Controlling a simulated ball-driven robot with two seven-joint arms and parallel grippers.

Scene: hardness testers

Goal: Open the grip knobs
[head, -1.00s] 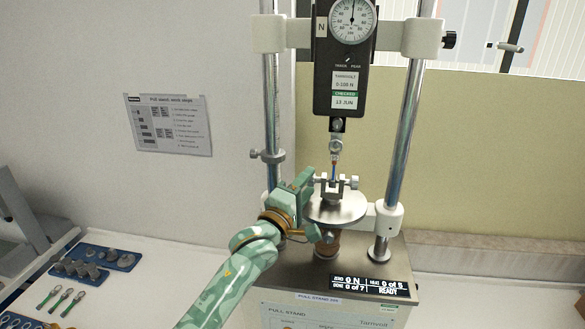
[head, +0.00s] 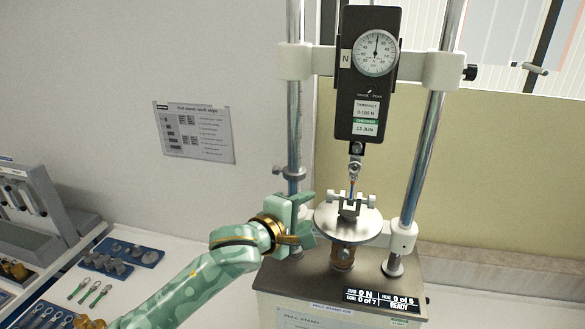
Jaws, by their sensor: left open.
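The lower grip (head: 349,208) stands on the round metal plate of the pull stand. Its left grip knob (head: 333,196) and right grip knob (head: 372,201) stick out to either side. A thin piece with blue and red (head: 351,187) runs upward from the grip toward the hook (head: 354,168) under the force gauge (head: 367,75). My left gripper (head: 312,216) is open and empty, just left of the plate and apart from the left knob. Whether the grip's jaws are open is too small to tell. My right gripper is out of view.
The stand's left column (head: 295,130) rises close behind my left gripper, with a small clamp on it. The right column (head: 424,150) stands beyond the plate. The display (head: 384,300) reads READY. Blue trays (head: 122,256) with metal parts and green-handled tools (head: 85,291) lie at left.

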